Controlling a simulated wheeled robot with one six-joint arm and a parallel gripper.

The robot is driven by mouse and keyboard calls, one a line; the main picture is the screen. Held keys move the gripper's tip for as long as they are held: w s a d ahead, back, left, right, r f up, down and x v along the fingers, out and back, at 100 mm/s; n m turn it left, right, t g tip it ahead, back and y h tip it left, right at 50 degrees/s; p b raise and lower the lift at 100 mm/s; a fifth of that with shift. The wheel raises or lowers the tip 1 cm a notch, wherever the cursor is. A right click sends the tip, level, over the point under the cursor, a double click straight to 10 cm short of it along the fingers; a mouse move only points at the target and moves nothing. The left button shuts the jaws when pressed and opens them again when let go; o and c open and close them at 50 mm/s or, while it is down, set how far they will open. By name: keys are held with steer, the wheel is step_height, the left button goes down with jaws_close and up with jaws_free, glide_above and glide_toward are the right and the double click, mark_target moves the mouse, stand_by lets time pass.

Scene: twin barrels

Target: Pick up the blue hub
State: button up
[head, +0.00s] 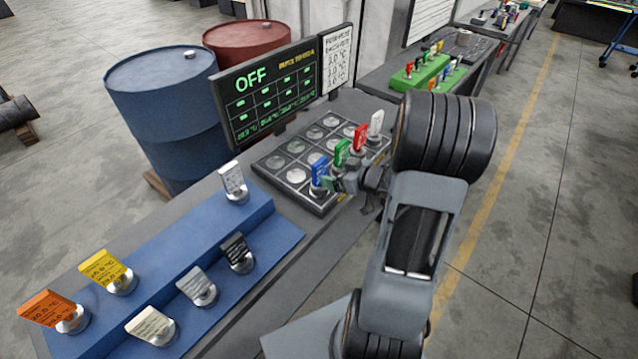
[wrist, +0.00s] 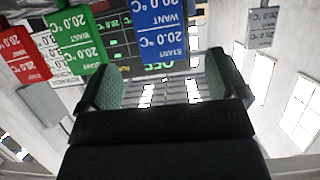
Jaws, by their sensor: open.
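The blue hub (head: 319,171) stands upright at the near edge of the dark tray, its blue tag facing up. In the wrist view its blue tag (wrist: 160,32) is at the top centre, in line with the gap between my fingers. My gripper (head: 341,184) is open, with green pads, close beside the blue hub at its right in the head view. The wrist view shows both fingers (wrist: 163,82) apart with nothing gripped. I cannot tell whether the tag reaches between the fingertips.
Green (head: 342,152), red (head: 360,138) and white (head: 376,124) hubs stand close by in the same row on the tray (head: 270,164). A display (head: 262,95) reading OFF stands behind. A blue stepped rack (head: 190,250) holds several other tagged pieces. Two barrels (head: 165,115) stand beyond the bench.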

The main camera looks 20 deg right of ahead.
mark_target(322, 169)
steer(key=shift+p+x, duration=0.45)
steer(key=shift+x, duration=3.2)
jaws_close()
